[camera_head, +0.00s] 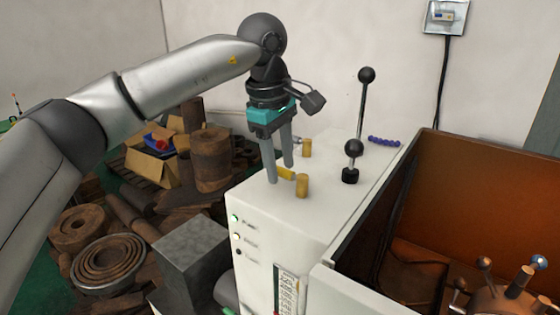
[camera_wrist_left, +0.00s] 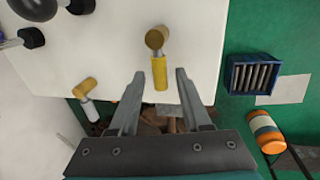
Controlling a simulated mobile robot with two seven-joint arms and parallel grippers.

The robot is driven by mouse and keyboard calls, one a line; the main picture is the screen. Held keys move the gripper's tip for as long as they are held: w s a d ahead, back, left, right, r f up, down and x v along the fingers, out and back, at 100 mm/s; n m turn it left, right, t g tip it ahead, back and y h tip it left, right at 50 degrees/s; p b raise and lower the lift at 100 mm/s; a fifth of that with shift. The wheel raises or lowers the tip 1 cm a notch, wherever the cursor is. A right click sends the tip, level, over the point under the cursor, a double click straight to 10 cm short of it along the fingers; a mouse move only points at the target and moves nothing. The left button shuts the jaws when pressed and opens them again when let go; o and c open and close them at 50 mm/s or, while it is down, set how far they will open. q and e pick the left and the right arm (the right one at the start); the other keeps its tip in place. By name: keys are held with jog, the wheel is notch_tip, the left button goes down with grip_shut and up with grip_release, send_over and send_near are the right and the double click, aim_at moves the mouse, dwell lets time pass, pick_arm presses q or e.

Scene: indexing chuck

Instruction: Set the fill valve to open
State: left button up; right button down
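Two small brass-coloured valves stand on the white cabinet top (camera_head: 335,190). The near one has a brass body (camera_head: 302,185) and a yellow lever (camera_head: 285,174) pointing left; in the left wrist view the lever (camera_wrist_left: 159,73) points toward my gripper. The far valve (camera_head: 307,148) also shows in the left wrist view (camera_wrist_left: 86,86), with a silvery lever. No readable label shows which is the fill valve. My left gripper (camera_head: 281,172) is open, pointing down, its fingertips on either side of the yellow lever. Contact cannot be told. My right gripper is out of view.
A black-knobbed lever (camera_head: 354,148) and a taller one (camera_head: 366,75) stand right of the valves. A brown-walled open enclosure (camera_head: 480,180) lies further right. Rusty parts (camera_head: 100,262) crowd the floor at left. A blue rack (camera_wrist_left: 251,75) shows in the wrist view.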

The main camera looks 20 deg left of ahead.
pick_arm(q)
grip_shut()
dwell(1.2)
